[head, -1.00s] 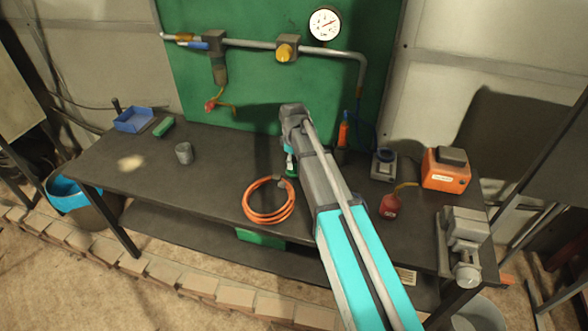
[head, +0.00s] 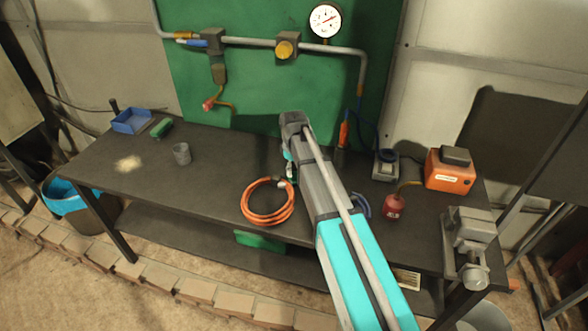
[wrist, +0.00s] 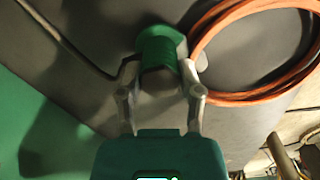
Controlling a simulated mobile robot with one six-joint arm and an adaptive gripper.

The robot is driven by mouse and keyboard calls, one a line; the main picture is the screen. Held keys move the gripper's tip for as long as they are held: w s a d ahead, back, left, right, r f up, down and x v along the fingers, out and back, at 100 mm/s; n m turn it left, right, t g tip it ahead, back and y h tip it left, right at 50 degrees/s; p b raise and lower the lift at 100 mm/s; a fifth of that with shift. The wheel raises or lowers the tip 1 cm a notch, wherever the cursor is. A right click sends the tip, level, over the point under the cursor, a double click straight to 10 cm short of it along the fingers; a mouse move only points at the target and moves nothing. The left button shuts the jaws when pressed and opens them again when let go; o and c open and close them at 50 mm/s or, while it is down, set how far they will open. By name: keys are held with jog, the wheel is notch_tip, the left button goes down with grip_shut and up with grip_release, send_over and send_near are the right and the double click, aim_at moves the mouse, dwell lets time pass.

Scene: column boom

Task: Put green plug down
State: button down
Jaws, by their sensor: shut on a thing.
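The green plug (wrist: 158,52) is between the fingers of my gripper (wrist: 159,70) in the wrist view. It has a round, wider flange at its far end, over the dark workbench top. My gripper is shut on the plug. I cannot tell whether the flange touches the bench. In the head view my own arm hides most of the gripper and the plug, just right of the orange hose coil.
The orange hose coil (head: 267,202) lies close beside the plug; it also shows in the wrist view (wrist: 205,60). A grey cup (head: 181,154), green block (head: 162,128) and blue bin (head: 131,121) stand left. A red can (head: 393,207) and vise (head: 468,240) are right.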

aim_at(293, 167)
jog(key=shift+c, duration=1.3)
grip_release()
notch_tip(293, 167, up, 12)
jog(key=p, duration=1.2)
jog(key=shift+r, duration=0.1)
jog(key=s+d+m, duration=0.5)
jog(key=s+d, duration=0.1)
jog(key=s, duration=0.5)
jog(key=s+d+m, duration=0.6)
jog(key=s, duration=0.5)
jog(key=shift+s, duration=0.15)
